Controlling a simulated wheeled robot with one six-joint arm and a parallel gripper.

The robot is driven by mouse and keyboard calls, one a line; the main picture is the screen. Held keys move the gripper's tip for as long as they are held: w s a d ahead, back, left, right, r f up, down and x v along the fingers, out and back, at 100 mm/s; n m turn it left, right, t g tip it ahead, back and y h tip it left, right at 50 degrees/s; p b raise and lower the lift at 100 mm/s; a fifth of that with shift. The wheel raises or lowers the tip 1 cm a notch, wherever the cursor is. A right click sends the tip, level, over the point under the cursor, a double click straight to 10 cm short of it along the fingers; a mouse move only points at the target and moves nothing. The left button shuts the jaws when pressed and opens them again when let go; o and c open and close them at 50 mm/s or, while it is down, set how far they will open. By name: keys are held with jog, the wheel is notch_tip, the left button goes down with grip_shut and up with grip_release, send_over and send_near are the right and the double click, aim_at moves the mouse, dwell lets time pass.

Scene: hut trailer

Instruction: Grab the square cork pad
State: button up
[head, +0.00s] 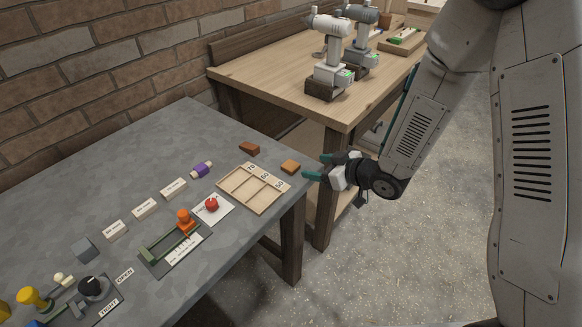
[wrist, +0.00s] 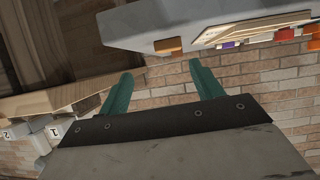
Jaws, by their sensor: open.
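The square cork pad (head: 290,166) is a small orange-brown piece lying flat near the right corner of the grey table. In the wrist view, an orange-brown piece that looks like the pad (wrist: 168,45) shows at the table's edge, ahead of the gap between the fingers. My gripper (head: 318,167) is open and empty, with two teal fingers. It is just right of the pad, off the table edge, apart from it and pointing left toward it. Both fingers also show in the wrist view (wrist: 161,72).
A darker reddish-brown block (head: 249,148) lies left of and behind the pad. A wooden tray (head: 236,190) with numbered slots is close by. A purple cylinder (head: 202,169) and a red knob (head: 211,203) stand farther left. A wooden bench (head: 270,72) carrying two machines stands behind.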

aim_at(292, 166)
jog(key=shift+y, duration=0.5)
jog(key=x, duration=0.5)
jog(key=s+x, duration=0.1)
jog(key=x, duration=0.2)
jog(key=shift+a+f, duration=0.3)
jog(key=shift+a, duration=0.2)
jog(key=shift+c, duration=0.3)
jog(key=c, duration=1)
